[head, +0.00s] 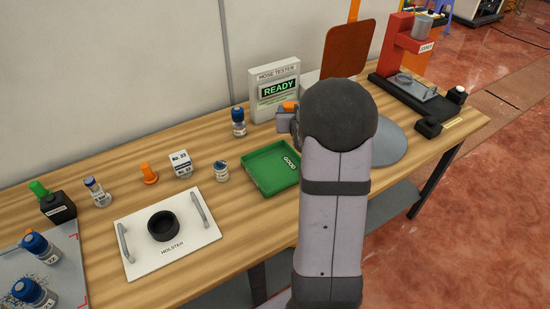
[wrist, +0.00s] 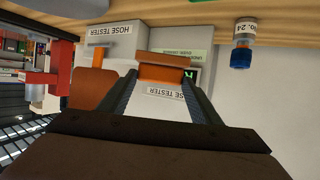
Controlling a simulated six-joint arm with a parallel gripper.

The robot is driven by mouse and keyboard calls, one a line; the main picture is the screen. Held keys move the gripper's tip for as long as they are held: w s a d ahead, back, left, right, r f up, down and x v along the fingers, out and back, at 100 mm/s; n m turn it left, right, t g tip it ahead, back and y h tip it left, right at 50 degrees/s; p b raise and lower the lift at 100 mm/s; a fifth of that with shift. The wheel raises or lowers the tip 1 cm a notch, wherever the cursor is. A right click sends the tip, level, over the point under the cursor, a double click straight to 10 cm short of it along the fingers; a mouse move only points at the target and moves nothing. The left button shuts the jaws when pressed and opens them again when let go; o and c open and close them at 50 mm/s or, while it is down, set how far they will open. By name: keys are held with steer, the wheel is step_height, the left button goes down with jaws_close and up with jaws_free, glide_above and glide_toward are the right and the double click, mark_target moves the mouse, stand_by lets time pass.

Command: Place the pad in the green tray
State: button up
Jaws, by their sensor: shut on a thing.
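The green tray (head: 262,183), marked GOOD, lies on the wooden table and looks empty. My gripper (head: 288,118) is behind and right of the tray, in front of the hose tester, and mostly hidden by my arm in the head view. In the wrist view my gripper (wrist: 162,84) is shut on an orange block with a brownish edge, which appears to be the pad (wrist: 162,73). A bit of the orange pad (head: 290,106) also shows in the head view. It is held apart from the tray.
The hose tester (head: 274,91) reads READY, with a blue-capped vial (head: 238,122) beside it. A small jar (head: 221,171) stands left of the tray. A white holster plate (head: 170,254) is at the front left. A red press (head: 412,50) stands at the far right.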

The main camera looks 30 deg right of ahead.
steer(key=s+d+f+p, duration=0.1)
steer(key=s+d+p, duration=0.1)
steer(key=s+d, duration=0.45)
steer(key=n+t+y, duration=0.2)
steer(key=n+y, duration=0.4)
glide_above(282, 177)
steer(key=shift+a+f, duration=0.1)
steer(key=shift+f, duration=5.25)
steer(key=shift+f, duration=0.2)
steer(key=o, duration=1.1)
